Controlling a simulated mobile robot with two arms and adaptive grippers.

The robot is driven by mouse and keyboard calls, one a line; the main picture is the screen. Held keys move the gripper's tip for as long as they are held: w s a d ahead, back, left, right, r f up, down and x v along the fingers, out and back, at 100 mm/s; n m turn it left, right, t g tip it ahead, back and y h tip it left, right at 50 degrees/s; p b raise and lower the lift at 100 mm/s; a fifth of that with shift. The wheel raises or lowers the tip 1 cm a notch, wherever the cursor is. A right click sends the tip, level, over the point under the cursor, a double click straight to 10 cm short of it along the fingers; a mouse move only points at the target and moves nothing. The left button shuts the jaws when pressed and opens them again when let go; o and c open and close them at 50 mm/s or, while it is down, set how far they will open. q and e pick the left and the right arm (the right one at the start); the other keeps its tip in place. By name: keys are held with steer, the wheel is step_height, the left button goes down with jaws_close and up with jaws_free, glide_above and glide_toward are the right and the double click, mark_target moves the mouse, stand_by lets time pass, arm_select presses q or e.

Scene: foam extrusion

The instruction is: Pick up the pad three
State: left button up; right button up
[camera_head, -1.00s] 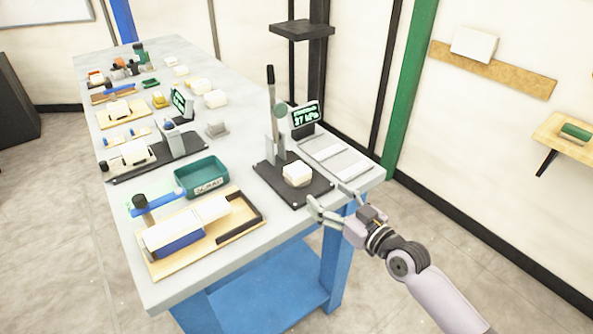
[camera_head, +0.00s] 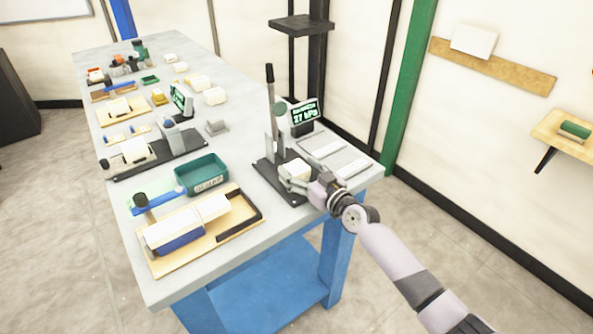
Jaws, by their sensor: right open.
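A small white foam pad (camera_head: 294,170) sits on the black base plate (camera_head: 270,171) of the lever press near the table's right corner. I cannot read a number on it. My right gripper (camera_head: 292,183) reaches in from the right at the pad, with its fingers open around the pad's near side. The fingers hide part of the pad, and I cannot tell whether they touch it. My left gripper is not in view.
The press lever (camera_head: 271,100) stands upright behind the pad, beside a lit display (camera_head: 304,113). A green bin (camera_head: 202,173) and a wooden tray (camera_head: 250,232) with white blocks lie to the left. Flat grey plates (camera_head: 350,163) lie to the right.

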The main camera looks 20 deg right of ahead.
steer(key=shift+c, duration=0.5)
steer(key=c, duration=1)
steer(key=shift+r, duration=0.1)
